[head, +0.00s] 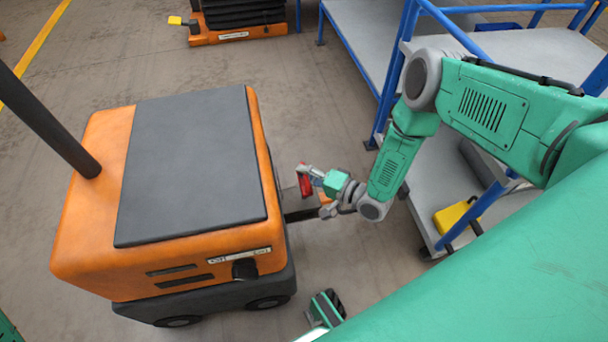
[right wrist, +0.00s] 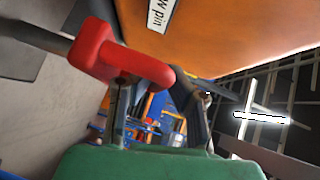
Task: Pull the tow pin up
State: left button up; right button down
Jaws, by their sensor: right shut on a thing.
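The tow pin's red handle (head: 304,182) shows at the right side of an orange tug (head: 262,130), just above its hitch. In the right wrist view the red handle (right wrist: 105,55) is close, with a dark grey rod running left from it. My right gripper (head: 314,178) is shut on the handle; its fingertips (right wrist: 150,85) meet the red part, which partly hides them. A white label (right wrist: 163,12) reading "w pin" sits on the orange body beside it. How far the pin sits in the hitch cannot be told. My left gripper is not in view.
A grey-decked platform with blue rails (head: 385,70) stands behind and right of my right arm. A yellow box (head: 456,216) lies on its lower deck. A dark post (head: 45,120) rises from the tug. Another orange machine (head: 235,30) stands at the back. Floor is clear between them.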

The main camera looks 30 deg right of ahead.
jog(key=shift+d, duration=0.2)
jog(key=c, duration=1.8)
grip_release()
jog(key=shift+s, duration=0.1)
jog(key=shift+c, duration=0.2)
jog(key=v, duration=1.2)
jog(key=shift+f, duration=0.1)
